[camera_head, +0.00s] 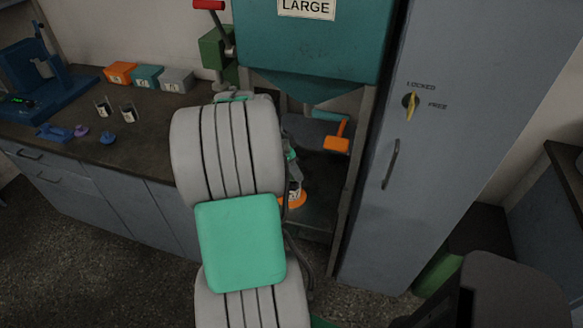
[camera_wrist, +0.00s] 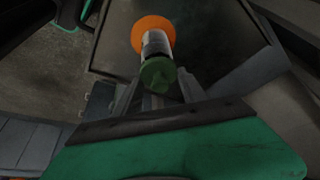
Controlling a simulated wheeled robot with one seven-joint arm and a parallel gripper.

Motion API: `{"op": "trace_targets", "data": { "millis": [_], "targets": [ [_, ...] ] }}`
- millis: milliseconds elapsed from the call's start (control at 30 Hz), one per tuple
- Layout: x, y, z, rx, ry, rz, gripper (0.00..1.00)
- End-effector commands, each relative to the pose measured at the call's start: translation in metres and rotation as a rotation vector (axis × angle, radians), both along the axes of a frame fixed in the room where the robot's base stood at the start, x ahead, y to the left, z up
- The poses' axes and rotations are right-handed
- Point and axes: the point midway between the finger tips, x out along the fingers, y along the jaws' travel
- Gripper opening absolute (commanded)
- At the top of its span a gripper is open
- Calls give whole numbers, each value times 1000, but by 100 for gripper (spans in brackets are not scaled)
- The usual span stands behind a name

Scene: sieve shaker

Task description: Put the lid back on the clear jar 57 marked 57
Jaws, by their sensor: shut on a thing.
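A jar (camera_wrist: 155,44) with a pale label stands on an orange disc (camera_wrist: 153,22) in the wrist view; I cannot read a number on it. A green lid (camera_wrist: 157,72) with a knob is at the jar's near end, between the fingers of my gripper (camera_wrist: 160,92). My gripper is shut on this lid. The lid lines up with the jar's mouth, but I cannot tell whether they touch. In the head view the jar (camera_head: 295,190) and orange disc (camera_head: 293,201) show under the hopper, partly hidden by my arm. The gripper is mostly hidden there.
A teal hopper (camera_head: 310,45) marked LARGE hangs above, with an orange handle (camera_head: 337,140) below. A grey cabinet (camera_head: 455,130) stands right. The left bench (camera_head: 65,155) holds two small jars (camera_head: 128,112), a purple lid (camera_head: 81,131), a blue lid (camera_head: 108,138) and coloured boxes (camera_head: 147,78).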

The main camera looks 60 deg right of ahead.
Motion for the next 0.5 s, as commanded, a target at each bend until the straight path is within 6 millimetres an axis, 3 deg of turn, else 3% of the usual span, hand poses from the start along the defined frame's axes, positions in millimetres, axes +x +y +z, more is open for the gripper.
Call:
{"op": "trace_targets", "data": {
  "millis": [367, 400, 500],
  "targets": [
    [0, 0, 0, 0, 0, 0, 11],
    [0, 0, 0, 0, 0, 0, 50],
    [0, 0, 0, 0, 0, 0, 59]
  ]
}}
